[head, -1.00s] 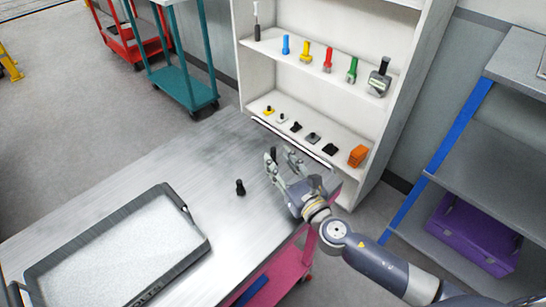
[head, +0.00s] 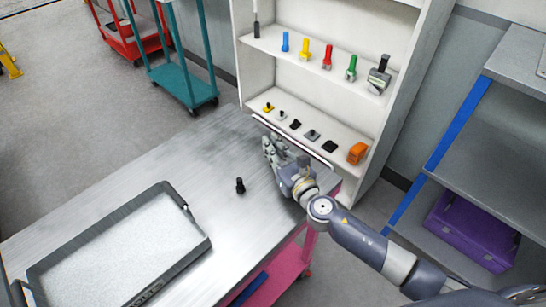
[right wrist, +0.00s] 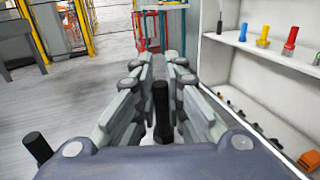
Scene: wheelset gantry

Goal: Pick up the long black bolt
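The long black bolt (right wrist: 161,98) stands upright between the two fingers of my right gripper in the right wrist view. The right gripper (head: 268,146) is over the far right part of the table in the head view, with its fingers close together. My left gripper is not in view.
A dark-rimmed tray (head: 195,232) lies on the metal table (head: 150,160). A white shelf (head: 300,80) with coloured tools and small parts stands just behind the gripper. A grey rack with a purple crate (head: 470,232) is at right. The table's middle is clear.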

